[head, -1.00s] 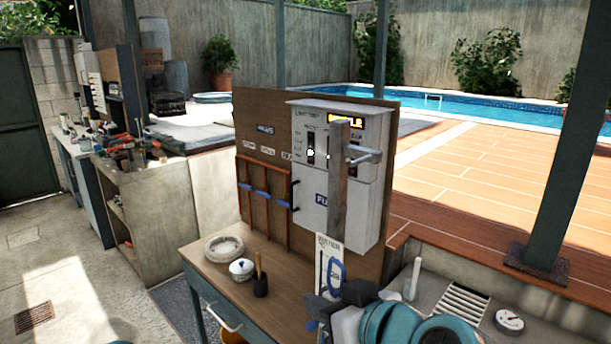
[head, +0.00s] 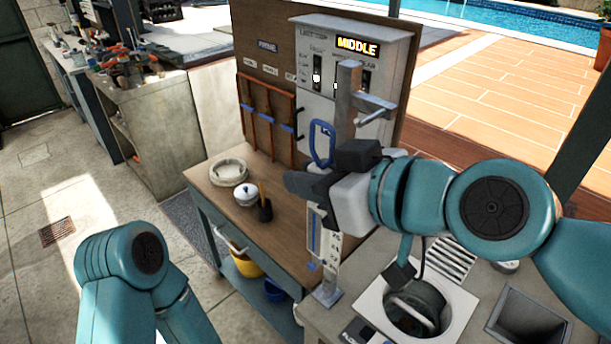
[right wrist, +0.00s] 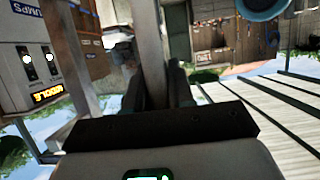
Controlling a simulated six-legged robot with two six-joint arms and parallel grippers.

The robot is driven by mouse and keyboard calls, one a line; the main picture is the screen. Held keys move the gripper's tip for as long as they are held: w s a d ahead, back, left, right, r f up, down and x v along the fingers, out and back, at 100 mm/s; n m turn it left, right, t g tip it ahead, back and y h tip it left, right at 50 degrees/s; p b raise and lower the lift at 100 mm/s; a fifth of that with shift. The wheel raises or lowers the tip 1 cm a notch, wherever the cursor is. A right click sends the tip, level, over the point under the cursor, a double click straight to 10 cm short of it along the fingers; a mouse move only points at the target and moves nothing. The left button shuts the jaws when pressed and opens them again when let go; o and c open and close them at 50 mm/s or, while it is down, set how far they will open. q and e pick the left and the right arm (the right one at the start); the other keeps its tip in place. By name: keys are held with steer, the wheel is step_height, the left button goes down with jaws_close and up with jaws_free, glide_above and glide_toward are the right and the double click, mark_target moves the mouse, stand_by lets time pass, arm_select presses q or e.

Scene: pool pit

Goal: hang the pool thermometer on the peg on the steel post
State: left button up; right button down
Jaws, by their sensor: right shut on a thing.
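The pool thermometer has a blue hanging loop (head: 321,143) on top and a narrow blue-and-white body (head: 314,235) below. My right gripper (head: 304,184) is shut on it between loop and lower body. The steel post (head: 347,92) stands just right of the loop in the head view, its lower part partly behind my gripper. The peg (head: 374,105) sticks out to the right near its top; the loop is lower left of the peg, apart from it. In the right wrist view, a grey bar rises beyond my dark fingers (right wrist: 160,92). My left gripper is out of view.
A control box (head: 398,48) with a lit MIDDLE sign is on the brown board behind the post. A white dish (head: 228,171), a lidded pot (head: 246,194) and a dark cup (head: 265,211) stand on the wooden bench. A round opening (head: 446,325) is at the lower right.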

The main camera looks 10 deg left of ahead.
steer(key=shift+w+d+f+b, duration=0.1)
steer(key=shift+w+d+b, duration=0.15)
steer(key=shift+w+d, duration=0.25)
steer(key=shift+w+d+f+b, duration=0.1)
steer(key=shift+w+d+b, duration=0.2)
steer(key=shift+w, duration=0.4)
steer(key=w+d, duration=0.1)
steer(key=w+d+f+b, duration=0.1)
steer(key=w+d+b, duration=0.1)
steer(key=w, duration=0.1)
steer(key=shift+f, duration=0.25)
